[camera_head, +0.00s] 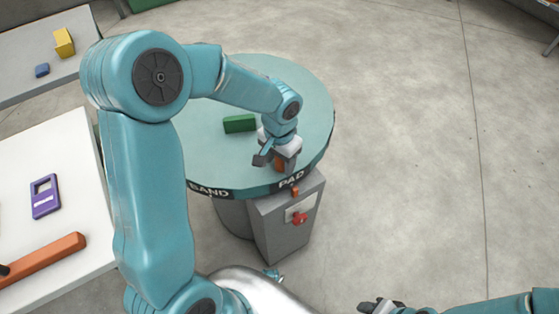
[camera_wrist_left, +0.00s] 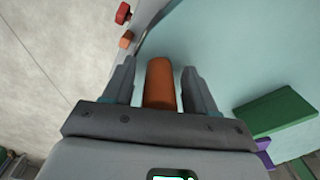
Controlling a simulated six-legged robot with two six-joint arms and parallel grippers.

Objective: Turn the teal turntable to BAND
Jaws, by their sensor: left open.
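The teal turntable (camera_head: 210,140) stands on a grey pedestal (camera_head: 285,235). Its dark rim labels read BAND (camera_head: 209,191) and PAD (camera_head: 291,180). PAD is above a small orange pointer (camera_head: 295,191) on the pedestal; BAND is to its left. An upright orange peg (camera_wrist_left: 160,82) stands near the turntable's edge. My left gripper (camera_head: 276,162) is open over it; in the left wrist view its fingers (camera_wrist_left: 160,85) are on either side of the peg, with gaps visible. My right gripper (camera_head: 378,306) is at the bottom edge, its jaws too small and cut off to read.
A green block (camera_head: 240,123) lies on the turntable. A red knob (camera_head: 298,218) is on the pedestal front. The white left table holds a purple device (camera_head: 45,196) and an orange bar (camera_head: 45,260). Yellow (camera_head: 64,42) and blue (camera_head: 42,70) blocks sit behind. Floor at right is clear.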

